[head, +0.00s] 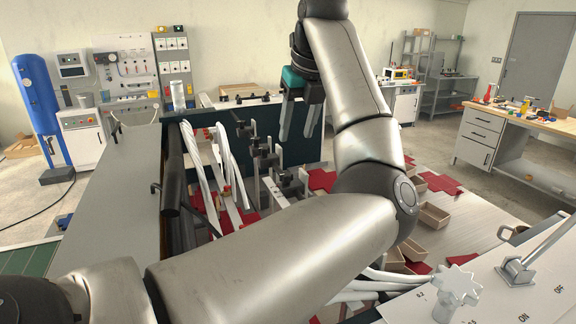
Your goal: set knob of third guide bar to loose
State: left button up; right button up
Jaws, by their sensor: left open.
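The box former's guide bars carry several black knobs and clamps. One black knob (240,128) is at the back, another (265,155) is nearer, and a further one (286,178) is lower right. I cannot tell which belongs to the third guide bar, nor whether any is loose or tight. My left gripper (299,122) hangs fingers down, with its two grey fingers apart and nothing between them. It appears above and right of the knobs, touching none that I can see. My left arm hides part of the machine. My right gripper is out of view.
White curved rails (228,165) run left of the knobs. Red flat blanks (430,180) and brown open boxes (434,217) lie at right. A white panel (520,285) with a star-shaped knob (457,285) and a lever (518,270) is at the lower right.

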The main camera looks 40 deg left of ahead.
aim_at(287, 174)
pick_arm(q)
jog(key=p+x, duration=0.2)
jog(key=x, duration=1)
jog(key=shift+w+a+f+p, duration=0.1)
jog(key=shift+a+f+p, duration=0.1)
jog(key=shift+p, duration=0.15)
jog(key=shift+c, duration=0.3)
grip_shut()
